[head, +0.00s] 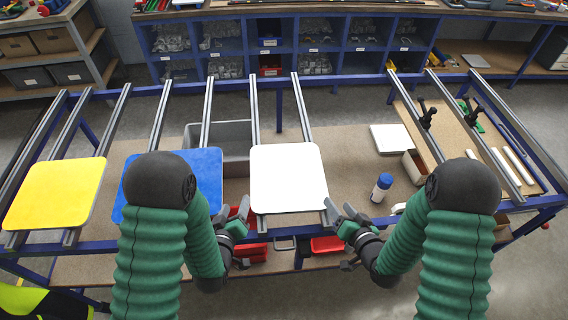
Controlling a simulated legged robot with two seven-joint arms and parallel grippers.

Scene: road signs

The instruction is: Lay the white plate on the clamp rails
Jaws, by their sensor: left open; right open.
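The white plate (288,177) is a square with rounded corners. It lies across two grey clamp rails (300,103) in the middle of the frame, which run out from under its far edge. My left gripper (240,215) is open by the plate's front left corner. My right gripper (337,210) is open by its front right corner. Neither gripper is closed on the plate; I cannot tell whether the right fingers touch its edge.
A yellow plate (55,193) and a blue plate (207,172) lie on rails to the left; my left arm partly covers the blue one. A grey bin (222,138), a blue-capped bottle (381,187) and red trays (327,245) sit on the lower shelf. Black clamps (427,115) stand at right.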

